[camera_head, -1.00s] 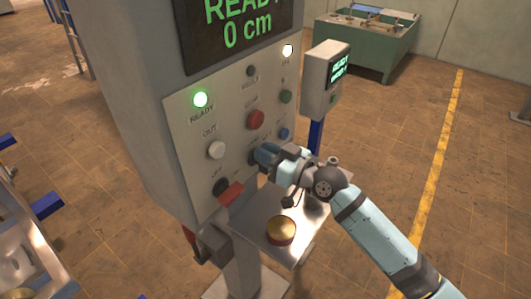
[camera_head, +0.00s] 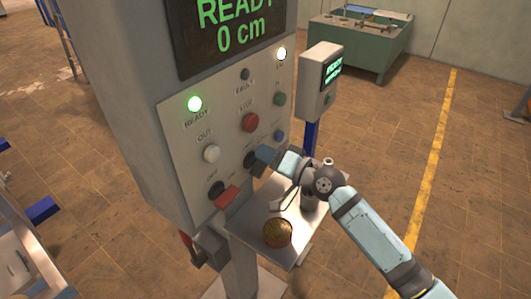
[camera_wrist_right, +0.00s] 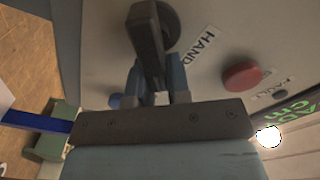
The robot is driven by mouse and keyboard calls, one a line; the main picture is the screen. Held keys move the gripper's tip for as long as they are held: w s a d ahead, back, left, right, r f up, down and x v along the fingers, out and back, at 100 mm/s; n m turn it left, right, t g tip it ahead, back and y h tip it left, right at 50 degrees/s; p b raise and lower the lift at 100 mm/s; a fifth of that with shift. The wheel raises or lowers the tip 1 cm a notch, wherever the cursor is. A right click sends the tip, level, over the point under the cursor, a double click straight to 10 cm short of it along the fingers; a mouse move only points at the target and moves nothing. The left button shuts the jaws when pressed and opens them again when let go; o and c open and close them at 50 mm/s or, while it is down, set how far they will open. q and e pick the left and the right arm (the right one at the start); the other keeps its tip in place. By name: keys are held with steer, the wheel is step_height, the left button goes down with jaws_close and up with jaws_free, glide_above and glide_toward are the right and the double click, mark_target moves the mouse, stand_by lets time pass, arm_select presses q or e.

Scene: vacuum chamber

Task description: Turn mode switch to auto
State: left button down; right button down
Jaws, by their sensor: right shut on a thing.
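The mode switch (camera_head: 250,159) is a black rotary knob low on the grey control panel (camera_head: 180,130). In the right wrist view its black handle (camera_wrist_right: 148,42) stands out from a round base, beside a "HAND" label. My right gripper (camera_head: 262,157) is at the knob, and its blue-grey fingers (camera_wrist_right: 158,84) are shut on the handle from both sides. In the head view the gripper partly covers the knob and the lettering around it, so its setting is not readable there. My left gripper is not in view.
A red-handled switch (camera_head: 226,197) sits lower left of the knob. A white button (camera_head: 211,153), red button (camera_head: 250,122) and blue button (camera_head: 279,135) surround it. A shelf (camera_head: 300,235) with a round brass-coloured piece (camera_head: 278,233) lies below. A small screen box (camera_head: 318,85) stands behind.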

steer(key=shift+s+f+m, duration=0.1)
steer(key=shift+f+m, duration=0.45)
steer(key=shift+m, duration=0.25)
steer(key=shift+a+f, duration=0.1)
steer(key=c, duration=1.1)
jaws_free()
steer(key=shift+r, duration=0.25)
steer(key=b+v, duration=0.2)
steer(key=v, duration=1.1)
steer(key=shift+s+d+b, duration=0.2)
steer(key=shift+d+b, duration=0.15)
steer(key=shift+d, duration=0.05)
